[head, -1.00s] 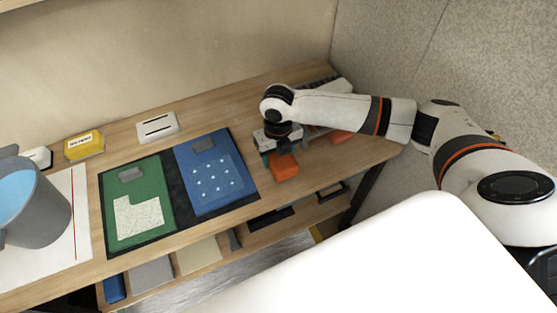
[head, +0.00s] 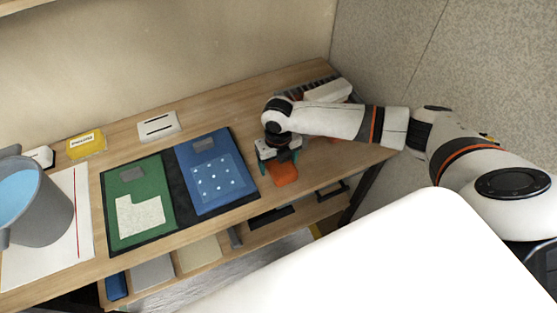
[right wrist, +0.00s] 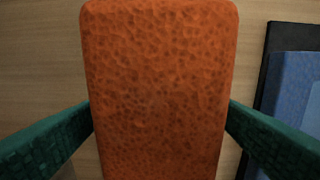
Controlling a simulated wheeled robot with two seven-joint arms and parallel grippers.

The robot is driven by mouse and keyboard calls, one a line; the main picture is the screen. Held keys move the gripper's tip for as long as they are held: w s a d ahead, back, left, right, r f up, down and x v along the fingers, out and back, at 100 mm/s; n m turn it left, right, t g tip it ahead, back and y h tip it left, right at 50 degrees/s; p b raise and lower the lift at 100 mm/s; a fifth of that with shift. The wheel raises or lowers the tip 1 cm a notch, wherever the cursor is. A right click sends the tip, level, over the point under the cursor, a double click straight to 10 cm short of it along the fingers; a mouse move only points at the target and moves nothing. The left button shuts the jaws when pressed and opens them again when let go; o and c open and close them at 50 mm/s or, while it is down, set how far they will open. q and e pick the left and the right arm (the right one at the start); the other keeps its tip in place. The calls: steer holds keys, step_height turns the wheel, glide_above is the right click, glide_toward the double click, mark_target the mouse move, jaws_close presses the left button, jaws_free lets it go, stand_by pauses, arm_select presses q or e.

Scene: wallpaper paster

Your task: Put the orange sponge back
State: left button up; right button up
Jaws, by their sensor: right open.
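The orange sponge (head: 284,174) lies on the table near its front edge, right of the blue panel. In the right wrist view the sponge (right wrist: 157,90) fills the middle, a porous orange block. My right gripper (head: 279,160) is over it with its jaws open. Its green fingers show on both sides of the sponge in the wrist view; whether they touch it I cannot tell. The rear of the sponge is hidden by the gripper in the head view. My left gripper is not in view.
A dark board holds a green panel (head: 133,181) and a blue panel (head: 227,190). A grey bucket (head: 45,215) stands at left. A yellow box (head: 87,146) and a white slotted block (head: 158,126) stand behind. A white object (head: 328,90) lies at the back right.

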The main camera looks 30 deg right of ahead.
steer(key=shift+f+b, duration=0.15)
steer(key=shift+b, duration=0.25)
step_height(320, 180, up, 12)
steer(key=b, duration=0.1)
steer(key=shift+a+r, duration=0.2)
steer(key=shift+s, duration=0.1)
